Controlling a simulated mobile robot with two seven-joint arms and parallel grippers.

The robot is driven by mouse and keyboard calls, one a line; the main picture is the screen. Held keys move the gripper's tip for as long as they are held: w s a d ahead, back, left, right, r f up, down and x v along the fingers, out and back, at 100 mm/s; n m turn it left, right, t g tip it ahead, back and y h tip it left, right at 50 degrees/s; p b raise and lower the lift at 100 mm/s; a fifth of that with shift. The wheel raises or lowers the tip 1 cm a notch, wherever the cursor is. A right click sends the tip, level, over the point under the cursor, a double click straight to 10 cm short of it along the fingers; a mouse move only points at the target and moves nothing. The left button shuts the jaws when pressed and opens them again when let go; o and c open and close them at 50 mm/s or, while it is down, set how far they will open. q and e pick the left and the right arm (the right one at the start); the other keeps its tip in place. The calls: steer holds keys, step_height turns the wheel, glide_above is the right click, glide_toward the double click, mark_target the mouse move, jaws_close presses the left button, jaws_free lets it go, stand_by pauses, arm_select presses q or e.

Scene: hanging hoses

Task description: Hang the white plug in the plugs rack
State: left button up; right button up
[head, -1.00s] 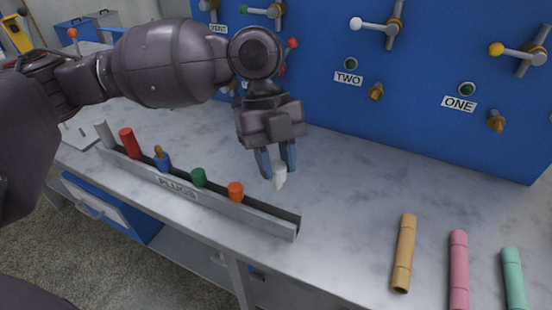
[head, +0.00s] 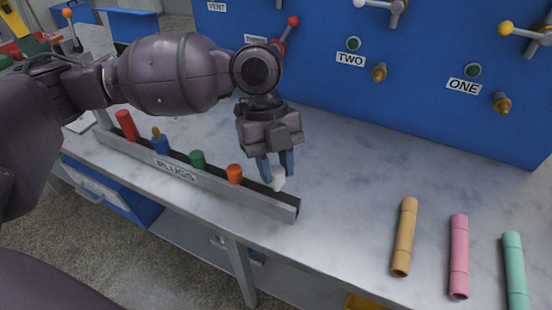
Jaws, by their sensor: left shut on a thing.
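My left gripper (head: 276,172) is shut on the white plug (head: 279,184), which shows below its fingertips. It is at the right end of the grey plugs rack (head: 230,195), over or just behind it. The plug's lower part is hidden by the rack's front wall or close behind its edge; I cannot tell whether it is inside the slot. The rack holds a red plug (head: 127,125), a blue plug (head: 160,144), a green plug (head: 198,159) and an orange plug (head: 235,173). My right gripper is not in view.
Tan (head: 405,236), pink (head: 459,256) and teal (head: 515,270) hose pieces lie on the marble-like worktop at the right. A blue panel (head: 430,95) with valves stands behind. The worktop between the rack and the hoses is clear.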

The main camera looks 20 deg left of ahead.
mark_target(276, 181)
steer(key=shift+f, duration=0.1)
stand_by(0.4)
arm_select(q)
steer(key=shift+p, duration=0.75)
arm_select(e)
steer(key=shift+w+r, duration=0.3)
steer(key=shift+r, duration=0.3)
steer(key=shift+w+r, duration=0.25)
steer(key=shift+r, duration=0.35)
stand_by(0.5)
arm_select(q)
steer(key=shift+f+b, duration=0.35)
steer(key=shift+f, duration=1.55)
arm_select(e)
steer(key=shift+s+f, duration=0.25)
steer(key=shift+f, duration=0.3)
arm_select(q)
steer(key=o, duration=1)
steer(key=shift+c, duration=0.2)
steer(key=p+v, duration=0.2)
steer(key=v, duration=0.9)
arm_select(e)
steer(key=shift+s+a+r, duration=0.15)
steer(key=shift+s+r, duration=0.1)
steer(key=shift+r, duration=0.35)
